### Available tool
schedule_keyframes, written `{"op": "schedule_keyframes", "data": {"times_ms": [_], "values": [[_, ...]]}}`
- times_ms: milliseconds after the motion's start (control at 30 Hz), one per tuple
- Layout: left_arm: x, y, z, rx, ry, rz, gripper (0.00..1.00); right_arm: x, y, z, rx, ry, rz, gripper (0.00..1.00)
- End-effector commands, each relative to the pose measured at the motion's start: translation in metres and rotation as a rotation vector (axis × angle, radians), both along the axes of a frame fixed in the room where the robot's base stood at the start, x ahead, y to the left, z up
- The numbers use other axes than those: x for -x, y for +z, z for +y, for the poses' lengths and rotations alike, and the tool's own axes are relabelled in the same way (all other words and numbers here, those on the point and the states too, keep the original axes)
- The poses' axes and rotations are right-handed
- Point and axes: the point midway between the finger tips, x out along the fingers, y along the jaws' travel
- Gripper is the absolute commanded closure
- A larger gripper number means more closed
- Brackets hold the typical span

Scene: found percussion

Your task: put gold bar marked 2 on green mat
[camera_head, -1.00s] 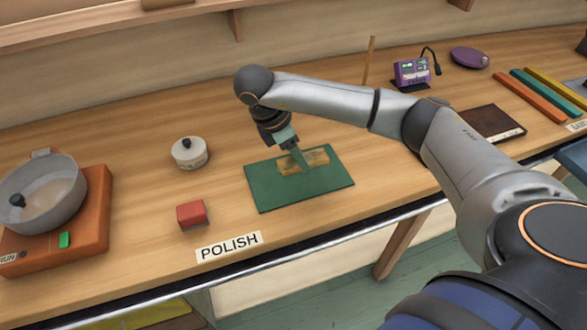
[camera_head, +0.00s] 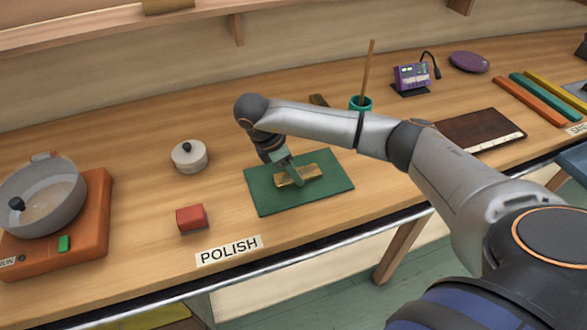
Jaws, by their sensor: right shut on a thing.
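The green mat (camera_head: 325,192) lies flat on the bench behind the POLISH label. A gold bar (camera_head: 311,173) is at the middle of the mat, low and at or very near its surface; I cannot tell if it touches. My right gripper (camera_head: 296,180) is shut on the bar, reaching down from the upper left, with a finger across the bar's front. The number on the bar cannot be read. My left gripper is not in view.
A red block (camera_head: 191,218) and a round white tin (camera_head: 189,156) stand left of the mat. An orange unit (camera_head: 97,215) holds a grey pan (camera_head: 50,205) at far left. Behind my arm are a teal cup (camera_head: 361,104) with a stick and a purple device (camera_head: 412,76).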

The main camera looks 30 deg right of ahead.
Motion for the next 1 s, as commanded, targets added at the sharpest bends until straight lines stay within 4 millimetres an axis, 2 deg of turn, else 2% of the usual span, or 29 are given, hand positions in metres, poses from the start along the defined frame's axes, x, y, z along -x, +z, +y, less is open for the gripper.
{"op": "schedule_keyframes", "data": {"times_ms": [33, 267, 633, 767, 867, 1000], "values": [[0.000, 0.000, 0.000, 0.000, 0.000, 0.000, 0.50, 0.000, -0.001, 0.000, 0.000, 0.000, 0.000, 0.47], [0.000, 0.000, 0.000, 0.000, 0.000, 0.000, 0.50, 0.000, -0.001, 0.000, 0.001, 0.000, 0.001, 0.21], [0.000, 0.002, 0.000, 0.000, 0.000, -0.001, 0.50, -0.001, 0.006, 0.001, -0.001, 0.000, -0.001, 0.20], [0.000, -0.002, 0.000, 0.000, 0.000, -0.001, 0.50, -0.004, 0.025, 0.009, -0.002, 0.002, -0.005, 0.20], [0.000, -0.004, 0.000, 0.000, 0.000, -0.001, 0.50, -0.006, 0.046, 0.018, -0.002, 0.002, -0.005, 0.20], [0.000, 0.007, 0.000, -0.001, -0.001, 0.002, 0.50, -0.008, 0.079, 0.028, 0.002, 0.000, -0.006, 0.20]]}}
